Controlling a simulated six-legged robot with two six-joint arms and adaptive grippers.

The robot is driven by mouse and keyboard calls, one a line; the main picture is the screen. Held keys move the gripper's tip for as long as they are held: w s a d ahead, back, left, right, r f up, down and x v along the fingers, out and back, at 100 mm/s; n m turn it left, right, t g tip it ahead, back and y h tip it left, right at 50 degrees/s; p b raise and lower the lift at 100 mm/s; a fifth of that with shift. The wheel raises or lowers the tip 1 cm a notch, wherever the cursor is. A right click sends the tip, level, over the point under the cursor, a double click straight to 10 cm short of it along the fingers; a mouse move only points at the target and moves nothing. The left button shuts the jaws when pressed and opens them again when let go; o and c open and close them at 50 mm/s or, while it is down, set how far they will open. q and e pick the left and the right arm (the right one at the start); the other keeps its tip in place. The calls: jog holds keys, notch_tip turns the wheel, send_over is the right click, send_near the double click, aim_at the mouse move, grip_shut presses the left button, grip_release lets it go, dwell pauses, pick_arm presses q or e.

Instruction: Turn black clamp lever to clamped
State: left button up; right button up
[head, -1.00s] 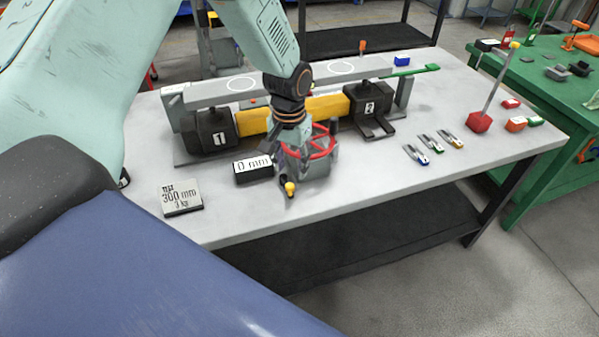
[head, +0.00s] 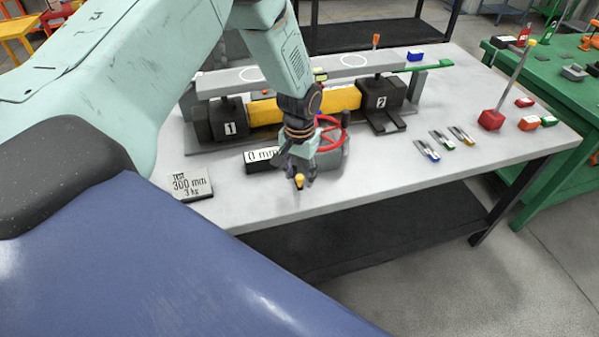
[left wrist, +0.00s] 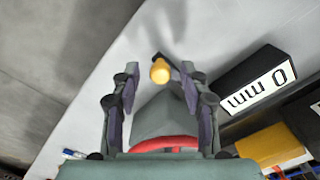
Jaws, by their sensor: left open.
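The black clamp lever (left wrist: 156,57) ends in a yellow-orange knob (left wrist: 160,71). In the head view the knob (head: 299,181) shows at the front of the grey jack housing (head: 330,160), which carries a red handwheel (head: 333,128). My left gripper (head: 300,177) is open and points down at the lever, with its fingers around the knob's place. In the left wrist view the knob appears between the two fingertips, with a gap on each side. Contact cannot be seen. Most of the lever's shaft is hidden. My right gripper is not in view.
A black "0 mm" block (head: 260,158) stands close beside the gripper. A "300 mm" plate (head: 192,184) lies further left. The yellow bar (head: 305,106) sits between blocks 1 and 2 behind.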

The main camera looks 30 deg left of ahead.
pick_arm(q)
jog(key=shift+w+f, duration=0.1)
jog(key=shift+w, duration=0.05)
jog(key=c, duration=0.4)
grip_shut()
